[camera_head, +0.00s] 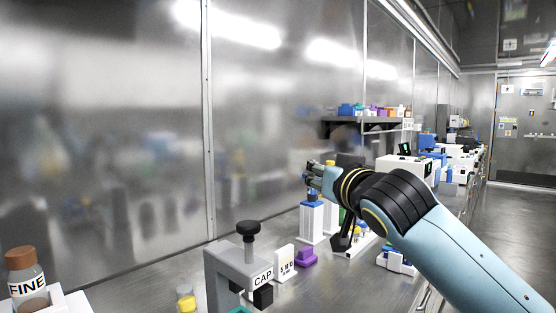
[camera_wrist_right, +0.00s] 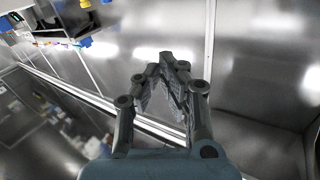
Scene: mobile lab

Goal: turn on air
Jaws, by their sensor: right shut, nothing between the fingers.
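My right gripper (camera_head: 309,174) is held above the bench near the metal wall; its fingers show up close in the right wrist view (camera_wrist_right: 172,62). The fingertips are together and nothing is between them. Just below it in the head view stands a white upright block with a blue top (camera_head: 312,197); I cannot tell whether they touch. A small yellow piece (camera_head: 330,163) shows just behind the gripper. No part is clearly marked as the air control. My left gripper is not in view.
A grey clamp-like stand with a black knob (camera_head: 252,227) and a CAP label stands in front. A brown-capped FINE bottle (camera_head: 26,272) is at the lower left. A purple block (camera_head: 307,257) lies on the bench. A shelf (camera_head: 365,122) with coloured items is farther back. The floor at right is clear.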

